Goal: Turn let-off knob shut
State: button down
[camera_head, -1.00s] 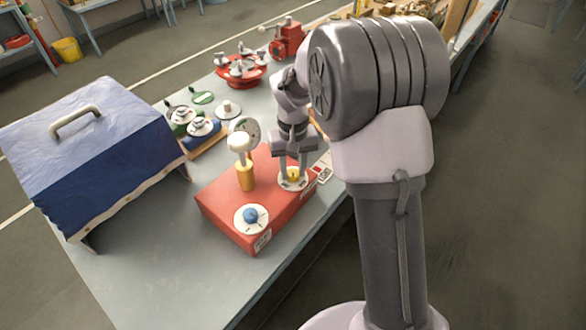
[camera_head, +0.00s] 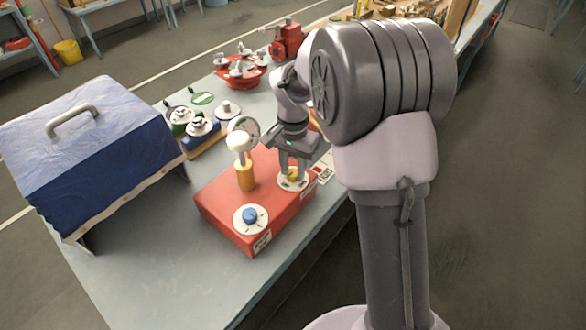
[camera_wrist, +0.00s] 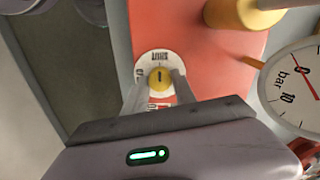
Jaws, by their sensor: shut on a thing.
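The yellow knob (camera_head: 292,174) sits on a round white dial on the right part of a red box (camera_head: 222,208). My gripper (camera_head: 293,170) reaches down from above and is shut on this knob, with one finger on each side. In the wrist view the yellow knob (camera_wrist: 160,78) lies between the two fingers. Its short dark mark points up, toward the word SHUT on the white dial (camera_wrist: 146,63). The fingers hide part of the dial's lettering at the lower left and right.
A blue knob (camera_head: 250,215) on a white dial is at the box's near corner. A yellow post (camera_head: 245,177) and a gauge marked bar (camera_wrist: 287,98) stand near my gripper. A blue-covered case (camera_head: 90,160) is at left. Bare grey bench (camera_head: 150,255) lies in front.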

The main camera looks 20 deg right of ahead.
aim_at(293, 172)
dwell(0.4)
jog(key=c, duration=1)
grip_release()
jog(key=shift+r, duration=0.1)
notch_tip(293, 172, up, 17)
jog(key=p, duration=0.5)
jog(key=shift+r, duration=0.15)
